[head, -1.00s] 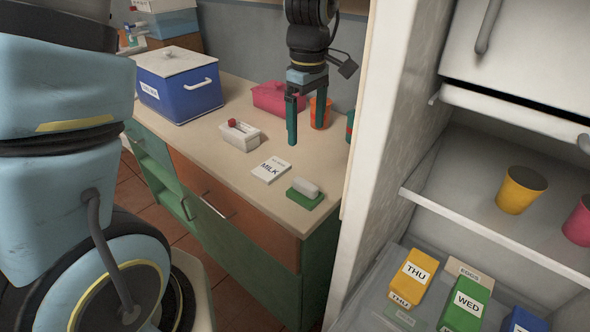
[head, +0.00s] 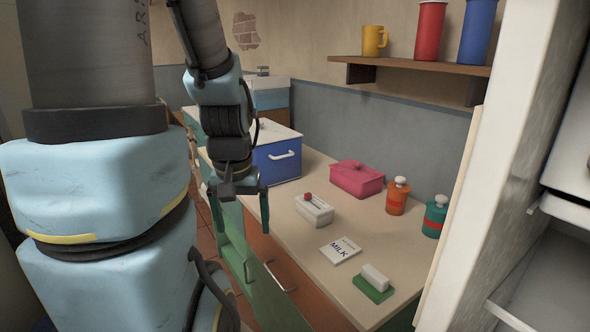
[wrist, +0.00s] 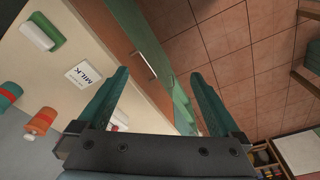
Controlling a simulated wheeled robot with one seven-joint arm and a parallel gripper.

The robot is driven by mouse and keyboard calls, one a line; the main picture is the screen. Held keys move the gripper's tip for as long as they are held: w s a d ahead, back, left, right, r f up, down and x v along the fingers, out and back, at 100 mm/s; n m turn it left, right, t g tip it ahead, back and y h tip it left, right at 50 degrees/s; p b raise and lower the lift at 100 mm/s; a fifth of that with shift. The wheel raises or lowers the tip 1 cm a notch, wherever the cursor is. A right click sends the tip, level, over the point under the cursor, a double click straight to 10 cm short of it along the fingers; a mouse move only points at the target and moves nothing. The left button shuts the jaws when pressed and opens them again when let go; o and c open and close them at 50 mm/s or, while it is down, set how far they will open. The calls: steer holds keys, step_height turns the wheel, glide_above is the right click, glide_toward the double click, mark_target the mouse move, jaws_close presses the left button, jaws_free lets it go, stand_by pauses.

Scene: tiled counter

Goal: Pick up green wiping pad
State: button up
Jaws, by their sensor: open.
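The green wiping pad (head: 372,289) lies flat on the counter near its front right end, with a white grip block (head: 375,277) on top. It also shows in the wrist view (wrist: 42,34) at the upper left. My gripper (head: 244,225) is open and empty. It hangs in front of the counter's front edge, left of the pad and well apart from it. In the wrist view my two fingers (wrist: 158,85) are spread, with the counter edge and drawer fronts behind them.
A MILK card (head: 340,250) lies beside the pad. A white box with a red knob (head: 314,209), a pink box (head: 357,180), an orange bottle (head: 397,197), a teal bottle (head: 435,217) and a blue box (head: 277,163) stand on the counter. A white wall panel (head: 490,170) rises at right.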

steer(key=w+d+f+m+b, duration=0.1)
steer(key=w+d+f+m, duration=0.15)
steer(key=d+m, duration=0.55)
steer(key=m+g+b, duration=0.2)
steer(key=m, duration=1.8)
glide_toward(376, 273)
steer(key=shift+s+a+f, duration=0.1)
steer(key=shift+a+f, duration=0.05)
steer(key=shift+f, duration=0.1)
steer(key=shift+s+d+f+m, duration=0.15)
steer(key=shift+d+m, duration=0.1)
steer(key=shift+m, duration=0.15)
steer(key=shift+d+f, duration=0.1)
steer(key=shift+f, duration=0.3)
step_height(376, 273, down, 4)
steer(key=shift+f+p, duration=0.2)
steer(key=shift+p, duration=0.2)
steer(key=shift+f+p, duration=1.1)
steer(key=shift+f, duration=1.6)
